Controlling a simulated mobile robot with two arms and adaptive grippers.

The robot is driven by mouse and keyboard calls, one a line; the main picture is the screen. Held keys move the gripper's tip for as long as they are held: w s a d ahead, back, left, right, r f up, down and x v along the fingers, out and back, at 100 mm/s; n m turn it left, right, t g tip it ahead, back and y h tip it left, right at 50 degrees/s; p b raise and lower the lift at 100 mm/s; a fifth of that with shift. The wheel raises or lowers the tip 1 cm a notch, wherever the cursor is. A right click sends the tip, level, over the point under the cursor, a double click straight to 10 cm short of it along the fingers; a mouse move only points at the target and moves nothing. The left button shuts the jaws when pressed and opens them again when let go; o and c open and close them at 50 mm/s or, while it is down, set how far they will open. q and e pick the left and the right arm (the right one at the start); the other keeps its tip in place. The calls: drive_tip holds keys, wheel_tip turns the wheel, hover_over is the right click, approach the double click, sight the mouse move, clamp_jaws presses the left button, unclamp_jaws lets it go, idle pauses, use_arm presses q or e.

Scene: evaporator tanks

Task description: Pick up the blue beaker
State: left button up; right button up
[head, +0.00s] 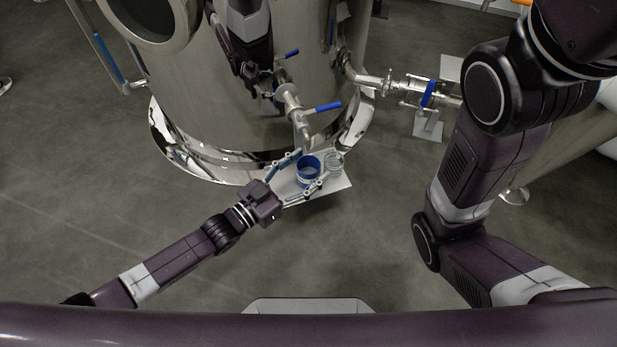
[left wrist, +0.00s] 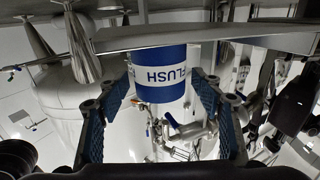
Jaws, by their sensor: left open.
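The blue beaker (head: 308,160) stands on a small white shelf (head: 340,184) at the foot of the steel tank. In the left wrist view the beaker (left wrist: 160,56) appears upside down, with a white band reading FLUSH. My left gripper (head: 311,167) is open, with one finger on each side of the beaker. In the left wrist view the fingers (left wrist: 164,85) flank the beaker, and gaps show beside it. The far side of the beaker is hidden. My right arm shows at the right of the head view, but its gripper is out of frame.
A clear glass beaker (head: 336,160) stands close beside the blue one, to its right. A tank outlet pipe with a blue-handled valve (head: 327,107) hangs just above the beakers. The large steel tank (head: 200,90) rises behind. The grey floor in front is clear.

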use_arm(q)
drive_tip(key=shift+w+d, duration=0.2)
drive_tip(key=shift+w, duration=0.05)
drive_tip(key=shift+c, duration=0.2)
drive_tip(key=c, duration=1.3)
drive_tip(key=shift+r, duration=0.15)
drive_tip(key=shift+c, duration=0.2)
